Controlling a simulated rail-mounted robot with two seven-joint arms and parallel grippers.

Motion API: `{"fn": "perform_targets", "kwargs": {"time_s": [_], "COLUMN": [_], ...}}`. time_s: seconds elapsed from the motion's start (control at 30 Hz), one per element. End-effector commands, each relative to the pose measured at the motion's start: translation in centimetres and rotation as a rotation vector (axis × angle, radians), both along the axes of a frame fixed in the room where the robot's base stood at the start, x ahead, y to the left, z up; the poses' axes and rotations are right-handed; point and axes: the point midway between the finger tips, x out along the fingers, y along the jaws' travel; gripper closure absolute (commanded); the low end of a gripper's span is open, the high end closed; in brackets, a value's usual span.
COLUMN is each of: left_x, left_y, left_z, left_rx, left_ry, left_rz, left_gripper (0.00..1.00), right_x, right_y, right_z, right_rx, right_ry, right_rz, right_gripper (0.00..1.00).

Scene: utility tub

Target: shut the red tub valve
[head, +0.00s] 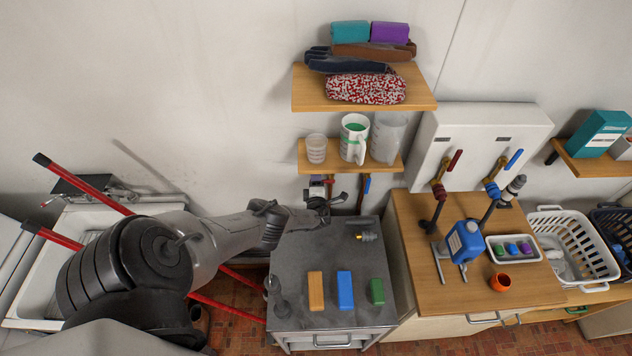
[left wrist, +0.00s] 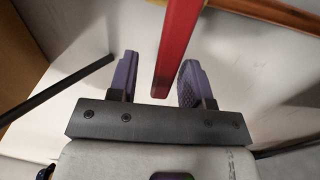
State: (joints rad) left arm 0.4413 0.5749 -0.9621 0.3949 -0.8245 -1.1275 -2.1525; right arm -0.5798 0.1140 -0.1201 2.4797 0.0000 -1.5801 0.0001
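The red tub valve handle (head: 330,188) is a small red lever low on the wall behind the grey cabinet, mostly hidden by my left gripper (head: 330,200) in the head view. In the left wrist view the red handle (left wrist: 176,45) is a long flat bar coming down from the top. Its lower end lies between the two purple fingers of my left gripper (left wrist: 159,74). The fingers are open, with a clear gap on the left and a narrower one on the right. My right gripper is not in view.
A blue-handled valve (head: 367,184) is just right of the red one. A shelf with jugs (head: 350,168) is above. The grey cabinet (head: 295,248) below carries coloured blocks. Another red lever (head: 455,160) and blue lever (head: 514,159) stand at the right panel.

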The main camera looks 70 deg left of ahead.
Motion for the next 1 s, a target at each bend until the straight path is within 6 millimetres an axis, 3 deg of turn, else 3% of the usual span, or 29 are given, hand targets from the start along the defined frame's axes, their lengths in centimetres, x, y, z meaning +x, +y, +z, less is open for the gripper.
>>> {"fn": "perform_targets", "kwargs": {"time_s": [0.37,0.6,1.0], "left_x": [-0.4,-2.1,-4.3], "left_y": [-1.2,-5.5,-11.6], "left_z": [0.1,0.3,0.0], "left_rx": [-0.005,-0.007,-0.003], "left_ry": [0.001,0.002,0.000], "left_rz": [-0.003,-0.002,-0.002], "left_gripper": [0.55,0.55,0.55], "right_x": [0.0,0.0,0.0], "right_y": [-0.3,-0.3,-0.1], "right_z": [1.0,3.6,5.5], "right_rx": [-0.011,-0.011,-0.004], "right_ry": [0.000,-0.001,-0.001], "right_rz": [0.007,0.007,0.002], "right_gripper": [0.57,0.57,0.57]}}
